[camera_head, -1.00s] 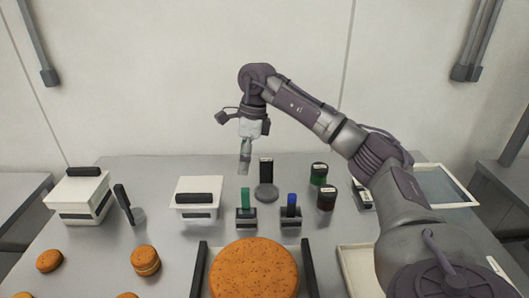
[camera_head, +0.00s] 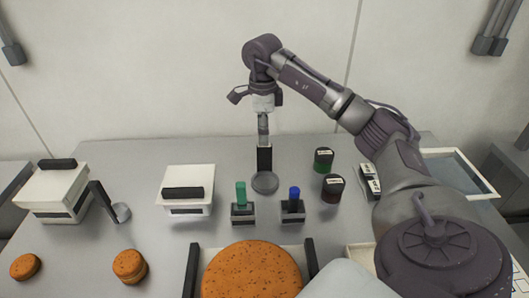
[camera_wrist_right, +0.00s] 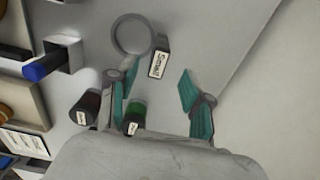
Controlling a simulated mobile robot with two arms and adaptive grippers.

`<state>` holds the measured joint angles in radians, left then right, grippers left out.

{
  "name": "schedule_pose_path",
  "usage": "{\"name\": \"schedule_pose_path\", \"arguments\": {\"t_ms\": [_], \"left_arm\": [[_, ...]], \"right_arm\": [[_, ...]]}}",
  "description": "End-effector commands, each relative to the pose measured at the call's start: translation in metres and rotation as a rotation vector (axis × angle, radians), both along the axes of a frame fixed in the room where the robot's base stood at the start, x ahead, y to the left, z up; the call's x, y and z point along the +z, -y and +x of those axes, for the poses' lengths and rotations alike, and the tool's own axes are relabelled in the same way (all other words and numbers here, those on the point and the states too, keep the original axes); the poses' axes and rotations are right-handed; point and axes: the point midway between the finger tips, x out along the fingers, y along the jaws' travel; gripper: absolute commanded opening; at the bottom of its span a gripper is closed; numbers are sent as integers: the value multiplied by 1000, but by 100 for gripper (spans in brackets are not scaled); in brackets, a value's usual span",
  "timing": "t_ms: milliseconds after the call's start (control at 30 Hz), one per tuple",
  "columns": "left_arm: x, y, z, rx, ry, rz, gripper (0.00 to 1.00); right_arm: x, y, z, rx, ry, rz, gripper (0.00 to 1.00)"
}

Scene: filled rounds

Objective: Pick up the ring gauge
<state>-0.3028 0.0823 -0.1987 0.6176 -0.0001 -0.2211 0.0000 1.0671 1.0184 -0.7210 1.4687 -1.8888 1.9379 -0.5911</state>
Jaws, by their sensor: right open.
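The ring gauge, a flat grey ring (camera_head: 265,183) with an upright black handle (camera_head: 264,160), lies on the table at the middle back. In the right wrist view its ring (camera_wrist_right: 118,38) is at the top, and its black handle with a white label (camera_wrist_right: 160,58) is just ahead of the fingers. My right gripper (camera_head: 263,132) points down close to the handle top in the head view. In the wrist view its teal-padded fingers (camera_wrist_right: 156,88) are open, with nothing between the tips. My left gripper is not in view.
Green (camera_head: 323,160) and dark red (camera_head: 332,188) jars stand right of the gauge. Green-handled (camera_head: 241,195) and blue-handled (camera_head: 294,194) tools in holders stand in front. A white box (camera_head: 187,181) and another black-handled tool (camera_head: 97,196) are left. An orange round (camera_head: 252,272) is at the front.

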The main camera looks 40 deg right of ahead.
Motion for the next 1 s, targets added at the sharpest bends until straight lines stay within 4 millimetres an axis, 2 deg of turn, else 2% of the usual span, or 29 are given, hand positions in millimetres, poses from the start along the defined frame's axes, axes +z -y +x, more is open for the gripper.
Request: {"name": "schedule_pose_path", "arguments": {"t_ms": [133,400,700,1000], "left_arm": [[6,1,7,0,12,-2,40],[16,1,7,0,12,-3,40],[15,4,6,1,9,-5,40],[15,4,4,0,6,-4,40]], "right_arm": [[-12,1,-2,0,-4,0,50],[-49,3,-3,1,-2,1,50],[-54,3,-2,1,1,1,48],[-53,3,-2,0,-1,1,0]]}}
